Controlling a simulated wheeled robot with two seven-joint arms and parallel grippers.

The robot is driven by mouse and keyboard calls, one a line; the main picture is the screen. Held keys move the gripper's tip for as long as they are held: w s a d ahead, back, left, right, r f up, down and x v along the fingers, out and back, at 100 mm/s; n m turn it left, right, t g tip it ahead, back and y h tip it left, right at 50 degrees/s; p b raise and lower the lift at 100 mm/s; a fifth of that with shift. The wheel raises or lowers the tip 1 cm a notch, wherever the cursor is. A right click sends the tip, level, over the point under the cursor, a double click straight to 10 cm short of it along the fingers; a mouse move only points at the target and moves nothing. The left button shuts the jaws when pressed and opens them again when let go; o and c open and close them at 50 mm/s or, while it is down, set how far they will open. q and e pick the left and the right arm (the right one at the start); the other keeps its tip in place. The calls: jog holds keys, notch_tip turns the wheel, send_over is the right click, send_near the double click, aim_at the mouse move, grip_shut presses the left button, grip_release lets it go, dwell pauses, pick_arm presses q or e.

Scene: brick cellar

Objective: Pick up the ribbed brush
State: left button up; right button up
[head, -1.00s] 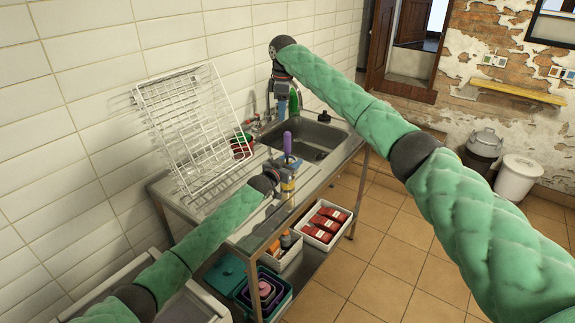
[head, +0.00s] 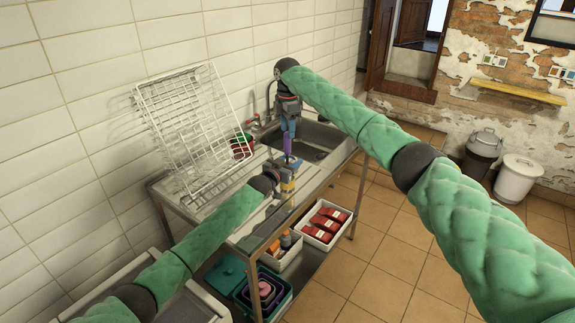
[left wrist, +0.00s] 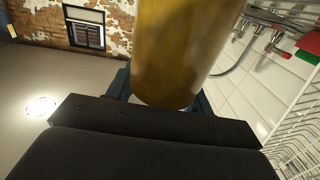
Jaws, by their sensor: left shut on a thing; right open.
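The ribbed brush (head: 287,145) stands upright over the near end of the sink unit, with a purple upper part and a yellow lower part. My left gripper (head: 287,178) is shut on it below the purple part. In the left wrist view a smooth-looking yellow-brown cylinder, its lower part (left wrist: 180,50), fills the top middle. My right gripper (head: 288,128) points down, open, with its blue fingers at the top of the purple part. I cannot tell whether they touch it. The ribbing is too small to see.
A white wire rack (head: 190,125) leans on the tiled wall at left. The sink basin (head: 318,140) lies behind the grippers. Red and green items (head: 241,144) stand by the rack. Bins with red packs (head: 325,222) and a teal box (head: 235,275) sit on the lower shelf.

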aim_at(287, 143)
jog(key=shift+s+f, duration=0.15)
jog(key=shift+f, duration=3)
jog(key=c, duration=1)
